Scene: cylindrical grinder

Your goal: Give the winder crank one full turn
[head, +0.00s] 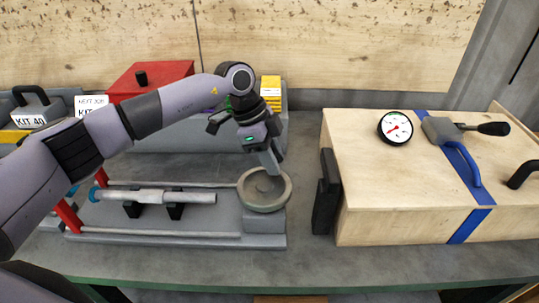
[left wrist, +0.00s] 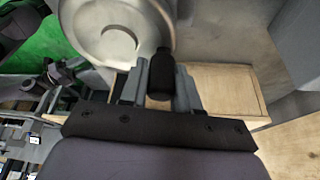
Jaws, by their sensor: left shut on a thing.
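The winder crank (head: 264,203) is a round grey-beige dished wheel at the right end of the low grey fixture, left of the wooden box. In the left wrist view the wheel (left wrist: 105,30) fills the upper left, with its black handle knob (left wrist: 161,72) near its lower right rim. My left gripper (head: 271,166) reaches down over the wheel from behind. It also shows in the left wrist view (left wrist: 160,88), its fingers shut on the black knob. In the head view the knob is hidden by the fingers. My right gripper is not in view.
The fixture holds a silver shaft (head: 185,197) on black supports, between red posts (head: 68,216) and the wheel. A wooden box (head: 430,215) with a gauge (head: 395,127) and blue strap stands at right. A red box (head: 150,78) and yellow stack (head: 271,92) are behind.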

